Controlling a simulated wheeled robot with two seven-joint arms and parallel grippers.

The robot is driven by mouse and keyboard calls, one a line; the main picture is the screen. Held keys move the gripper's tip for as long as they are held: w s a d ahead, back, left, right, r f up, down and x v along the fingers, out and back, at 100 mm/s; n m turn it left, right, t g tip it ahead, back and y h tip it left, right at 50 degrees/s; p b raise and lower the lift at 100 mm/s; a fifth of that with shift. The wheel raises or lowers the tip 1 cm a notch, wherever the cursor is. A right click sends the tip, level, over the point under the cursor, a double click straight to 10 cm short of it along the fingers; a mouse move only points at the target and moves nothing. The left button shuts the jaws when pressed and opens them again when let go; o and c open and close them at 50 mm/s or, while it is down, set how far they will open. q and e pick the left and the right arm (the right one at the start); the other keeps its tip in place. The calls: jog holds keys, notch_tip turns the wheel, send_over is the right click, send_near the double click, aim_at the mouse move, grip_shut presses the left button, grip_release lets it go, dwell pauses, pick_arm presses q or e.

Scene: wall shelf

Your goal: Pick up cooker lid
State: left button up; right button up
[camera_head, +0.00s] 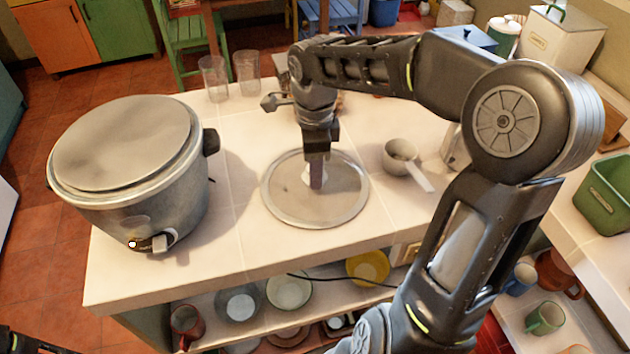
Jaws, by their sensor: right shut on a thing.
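The cooker lid (286,199) is a round, pale metal disc with a raised rim. It appears to lie flat on the tiled counter, though a small gap beneath it cannot be ruled out. My right gripper (316,178) points down over the middle of the lid and is shut on its light knob, which the fingers partly hide. The large grey cooker (150,215) stands to the left, apart from the lid, with a flat round grey top. A dark piece of my left arm shows at the bottom left corner; its fingers are out of sight.
Two clear glasses (214,80) stand at the counter's back left. A metal saucepan (402,158) sits right of the lid, its handle pointing toward the front. A lower shelf holds bowls (289,291) and a red mug (187,326). Counter between cooker and lid is clear.

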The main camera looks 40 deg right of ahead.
jog(key=shift+s+f, duration=0.1)
jog(key=shift+f, duration=0.25)
grip_shut()
notch_tip(320, 180, up, 10)
jog(key=shift+d+r+p, duration=0.1)
jog(key=shift+r+p, duration=0.15)
jog(key=shift+p, duration=0.25)
dwell(0.6)
